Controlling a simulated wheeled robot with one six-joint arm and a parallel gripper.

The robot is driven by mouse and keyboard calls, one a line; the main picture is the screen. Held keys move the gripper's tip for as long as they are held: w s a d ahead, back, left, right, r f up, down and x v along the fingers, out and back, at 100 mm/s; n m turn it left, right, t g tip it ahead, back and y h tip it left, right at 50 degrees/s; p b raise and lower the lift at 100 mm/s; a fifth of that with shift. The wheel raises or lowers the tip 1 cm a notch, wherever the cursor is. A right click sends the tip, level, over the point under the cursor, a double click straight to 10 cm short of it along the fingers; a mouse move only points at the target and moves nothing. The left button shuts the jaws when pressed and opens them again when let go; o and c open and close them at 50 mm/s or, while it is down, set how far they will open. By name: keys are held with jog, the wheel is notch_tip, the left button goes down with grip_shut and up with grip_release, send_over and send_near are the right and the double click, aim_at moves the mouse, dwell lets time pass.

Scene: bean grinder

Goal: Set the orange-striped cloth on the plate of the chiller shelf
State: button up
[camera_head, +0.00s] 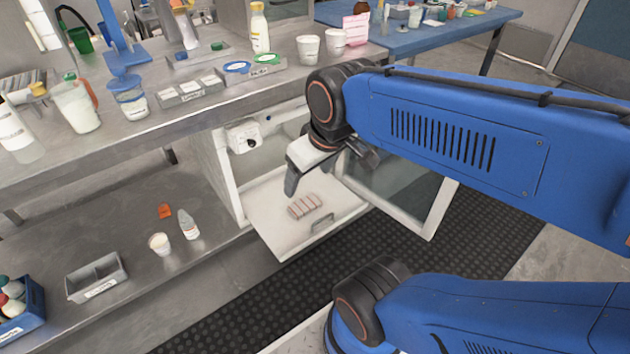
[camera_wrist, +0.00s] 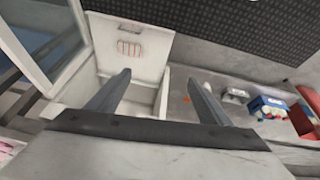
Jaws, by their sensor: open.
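The striped cloth (camera_head: 304,206), a small pale folded piece with orange-red stripes, lies flat on the pulled-out white plate (camera_head: 275,235) of the chiller (camera_head: 227,180). The wrist view also shows the cloth (camera_wrist: 130,48) on the plate (camera_wrist: 150,68), with bare plate around it. My gripper (camera_head: 291,185) is above the inner part of the plate, apart from the cloth. In the wrist view its two fingers (camera_wrist: 159,76) are spread with nothing between them. The chiller's inside is partly hidden by my arm.
The chiller's glass door (camera_head: 400,195) stands open to the right of the plate. A steel bench (camera_head: 140,150) overhangs at the left. On the lower shelf are an orange piece (camera_head: 164,211), a small bottle (camera_head: 188,225), a cup (camera_head: 160,244) and a grey divided tray (camera_head: 97,278).

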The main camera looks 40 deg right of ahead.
jog(key=s, duration=0.1)
jog(key=m, duration=0.1)
jog(key=s, duration=0.1)
jog(key=shift+s+a+r, duration=0.2)
jog(key=shift+s+a, duration=0.05)
jog(key=shift+s, duration=0.1)
dwell(1.0)
